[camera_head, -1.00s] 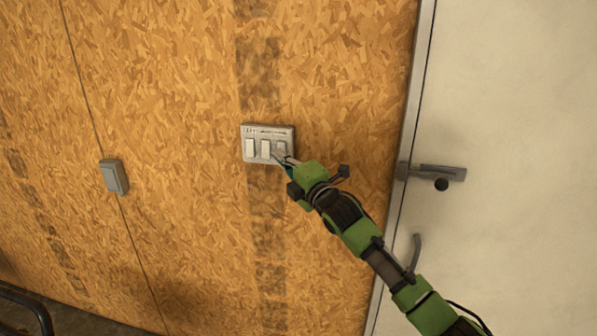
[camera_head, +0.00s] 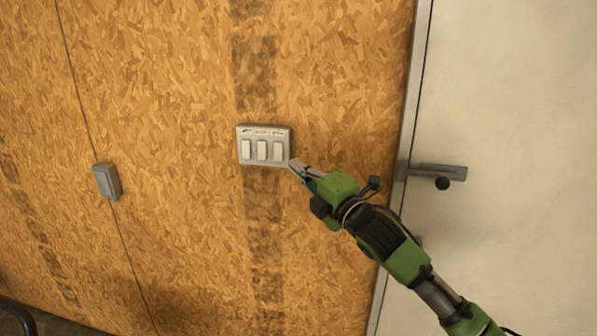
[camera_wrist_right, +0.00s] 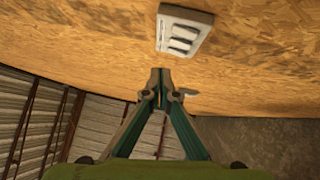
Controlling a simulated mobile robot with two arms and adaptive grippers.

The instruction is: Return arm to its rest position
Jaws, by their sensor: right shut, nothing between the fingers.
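My right arm (camera_head: 400,245), green and black, reaches in from the lower right in the head view. Its right gripper (camera_head: 293,165) is shut and empty. The fingertips are just beside the lower right corner of a pale switch plate (camera_head: 264,132) with three white rockers. In the right wrist view, the shut fingertips (camera_wrist_right: 160,72) point towards the wooden wall, and the switch plate (camera_wrist_right: 184,14) shows above them, apart from them in the picture. My left gripper is not in view.
The wall (camera_head: 180,120) is wood-chip board. A small grey box (camera_head: 106,181) is fixed on it to the left. A white door (camera_head: 520,130) with a lever handle (camera_head: 438,171) is at the right, near my arm. A dark curved bar (camera_head: 18,314) shows at the lower left.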

